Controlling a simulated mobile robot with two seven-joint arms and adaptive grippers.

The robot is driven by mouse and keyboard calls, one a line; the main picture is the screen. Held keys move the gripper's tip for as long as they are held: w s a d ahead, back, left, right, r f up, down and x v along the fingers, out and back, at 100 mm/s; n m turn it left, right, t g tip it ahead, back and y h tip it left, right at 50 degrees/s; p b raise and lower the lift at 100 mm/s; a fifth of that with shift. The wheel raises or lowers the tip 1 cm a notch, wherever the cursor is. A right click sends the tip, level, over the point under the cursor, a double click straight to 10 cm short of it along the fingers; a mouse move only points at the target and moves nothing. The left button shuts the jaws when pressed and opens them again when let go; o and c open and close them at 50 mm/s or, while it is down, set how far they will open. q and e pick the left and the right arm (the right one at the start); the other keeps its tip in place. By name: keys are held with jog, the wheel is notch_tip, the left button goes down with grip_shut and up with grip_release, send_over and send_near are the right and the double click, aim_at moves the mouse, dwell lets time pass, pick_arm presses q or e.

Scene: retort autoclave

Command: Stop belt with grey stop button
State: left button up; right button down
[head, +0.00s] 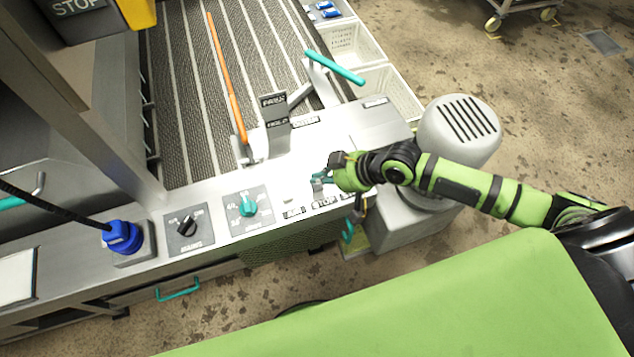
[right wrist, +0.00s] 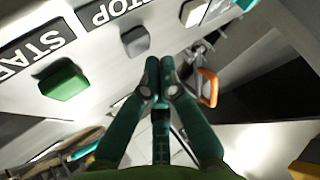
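The grey stop button (right wrist: 135,41) sits beside the STOP label (right wrist: 112,12) on the metal panel in the right wrist view. The green start button (right wrist: 63,80) is to its left, beside the START label (right wrist: 35,48). My right gripper (right wrist: 160,66) has its two teal fingers together with nothing between them. Its tips appear just below and right of the grey button in that view; I cannot tell whether they touch anything. In the head view my right gripper (head: 321,180) is over the panel above the STOP label (head: 325,202) and hides the grey button. The ribbed belt (head: 172,95) lies behind the panel.
A teal knob (head: 247,206), a black mains switch (head: 187,226) and a blue plug (head: 122,237) line the panel to the left. A teal-handled lever (head: 334,67) rises behind my gripper. White crates (head: 355,45) stand right of the belt.

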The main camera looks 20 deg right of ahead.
aim_at(320, 186)
jog(key=shift+f, duration=0.4)
jog(key=shift+f+b, duration=0.5)
jog(key=shift+f, duration=0.05)
dwell(0.5)
jog(key=shift+r+p, duration=0.95)
jog(key=shift+p, duration=0.05)
notch_tip(320, 186, up, 5)
jog(key=p, duration=0.5)
jog(key=shift+r, duration=0.1)
dwell(0.6)
